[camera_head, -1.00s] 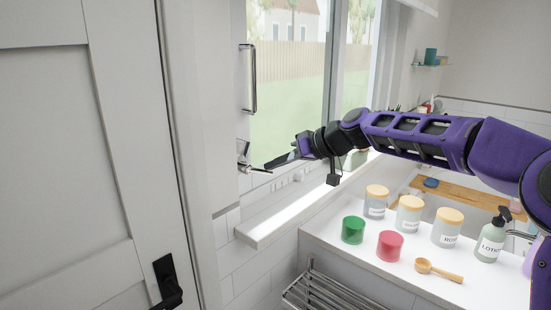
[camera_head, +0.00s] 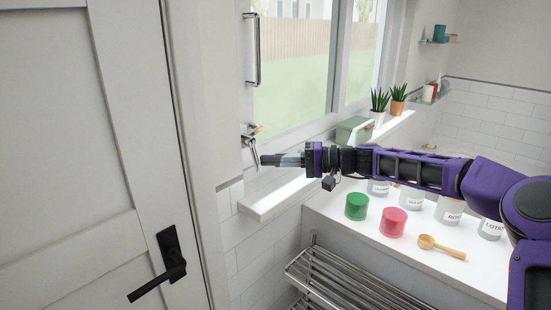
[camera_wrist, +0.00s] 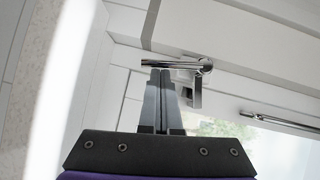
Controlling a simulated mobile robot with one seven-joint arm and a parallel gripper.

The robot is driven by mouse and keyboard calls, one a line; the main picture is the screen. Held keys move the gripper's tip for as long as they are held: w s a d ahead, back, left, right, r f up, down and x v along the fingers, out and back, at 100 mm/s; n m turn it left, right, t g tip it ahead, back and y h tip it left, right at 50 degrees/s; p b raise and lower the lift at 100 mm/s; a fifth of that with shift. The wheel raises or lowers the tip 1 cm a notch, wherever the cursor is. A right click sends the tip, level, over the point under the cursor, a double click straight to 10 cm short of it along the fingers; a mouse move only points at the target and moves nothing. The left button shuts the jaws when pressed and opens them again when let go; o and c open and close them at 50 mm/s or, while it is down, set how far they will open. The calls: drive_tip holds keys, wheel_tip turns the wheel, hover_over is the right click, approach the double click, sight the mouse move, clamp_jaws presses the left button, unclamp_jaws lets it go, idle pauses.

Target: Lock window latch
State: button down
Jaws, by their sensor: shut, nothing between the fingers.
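The window latch (camera_head: 250,136) is a small chrome fitting on the left part of the window frame, below a long chrome handle. A slim lever appears to hang down from it, close to my fingertips. My gripper (camera_head: 264,160) is shut and empty, level, just right of and below the latch body. In the wrist view the latch (camera_wrist: 182,64) shows as a chrome bar crossing just ahead of the closed fingertips (camera_wrist: 160,73). I cannot tell whether they touch.
The long chrome handle (camera_head: 252,50) is above. A white sill (camera_head: 275,192) runs below, with a green box (camera_head: 354,130) and potted plants. Jars, a green cup (camera_head: 356,206) and a pink cup (camera_head: 392,221) stand under my arm. A door (camera_head: 100,150) is at left.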

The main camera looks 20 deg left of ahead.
drive_tip(key=shift+s+a+f+m+y+b, duration=0.2)
drive_tip(key=shift+s+m+y, duration=0.1)
drive_tip(key=shift+m, duration=0.15)
drive_tip(key=shift+s+a+f+m+y+b, duration=0.1)
drive_tip(key=shift+s+f+m+y+b, duration=0.15)
drive_tip(key=shift+m, duration=0.2)
drive_tip(key=shift+r, duration=0.1)
drive_tip(key=w+d, duration=0.3)
drive_tip(key=d, duration=1.4)
drive_tip(key=shift+w, duration=0.2)
drive_tip(key=shift+d, duration=0.1)
